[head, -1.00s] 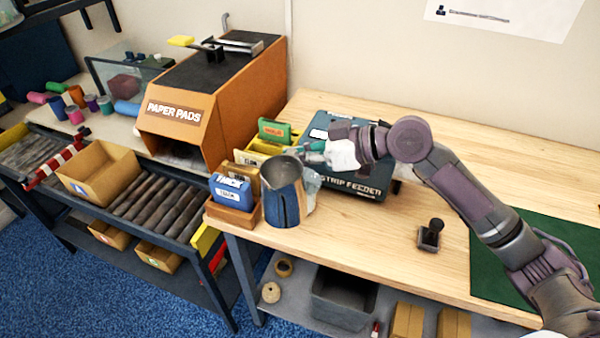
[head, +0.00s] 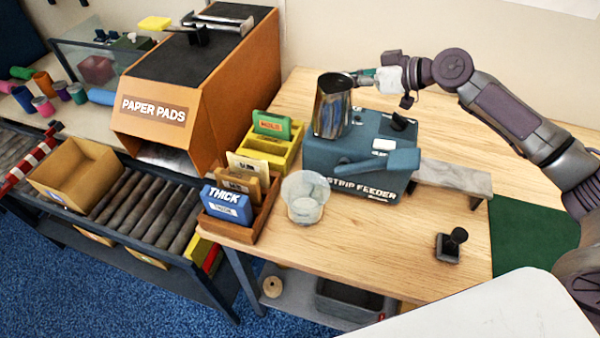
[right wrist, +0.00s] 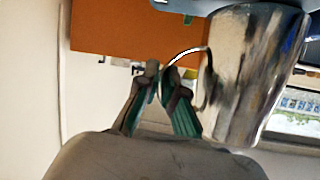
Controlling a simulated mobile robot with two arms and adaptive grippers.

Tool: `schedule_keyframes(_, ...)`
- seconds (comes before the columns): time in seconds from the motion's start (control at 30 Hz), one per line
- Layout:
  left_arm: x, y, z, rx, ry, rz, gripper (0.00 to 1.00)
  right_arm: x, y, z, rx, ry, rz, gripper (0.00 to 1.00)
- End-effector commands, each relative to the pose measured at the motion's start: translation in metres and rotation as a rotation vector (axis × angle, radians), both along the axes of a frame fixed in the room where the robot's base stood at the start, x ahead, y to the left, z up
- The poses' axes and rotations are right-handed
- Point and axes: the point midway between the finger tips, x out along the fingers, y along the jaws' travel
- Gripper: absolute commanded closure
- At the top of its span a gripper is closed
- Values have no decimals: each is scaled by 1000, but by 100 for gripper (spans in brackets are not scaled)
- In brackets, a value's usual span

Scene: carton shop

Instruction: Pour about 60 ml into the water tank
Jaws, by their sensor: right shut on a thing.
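My right gripper (head: 362,77) is shut on the handle of a shiny metal pitcher (head: 331,110). The pitcher is nearly upright and appears above the back left part of the teal strip feeder (head: 360,160). What is inside it cannot be seen. In the right wrist view the green-sided fingers (right wrist: 165,80) meet at the thin curved handle, with the pitcher body (right wrist: 250,75) at the right. A clear, open plastic vessel (head: 305,197) stands on the table in front of the feeder. No part is plainly labelled as the water tank. My left gripper is out of view.
A small black stamp-like tool (head: 451,246) and a green mat (head: 530,238) are at the right. The front middle of the table is bare.

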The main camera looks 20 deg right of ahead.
Motion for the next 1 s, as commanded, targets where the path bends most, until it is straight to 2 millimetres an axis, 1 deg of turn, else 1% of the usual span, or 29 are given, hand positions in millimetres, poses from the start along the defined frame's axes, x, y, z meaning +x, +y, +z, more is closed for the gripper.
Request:
schedule_keyframes(0.03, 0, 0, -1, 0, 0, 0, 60, 1, -7, 0, 2, 0, -13, 100)
schedule_keyframes(0.1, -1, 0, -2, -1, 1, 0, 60, 1, -13, 0, 2, -1, -24, 100)
schedule_keyframes(0.2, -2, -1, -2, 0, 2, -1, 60, 2, -18, 0, 3, -2, -31, 100)
schedule_keyframes(0.57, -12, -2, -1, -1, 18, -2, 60, 1, -18, 2, 0, -6, -33, 100)
schedule_keyframes(0.83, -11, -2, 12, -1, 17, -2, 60, -4, -14, 14, -57, -67, -33, 100)
schedule_keyframes(1.0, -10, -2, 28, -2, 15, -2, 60, -9, -9, 26, -122, -136, -32, 100)
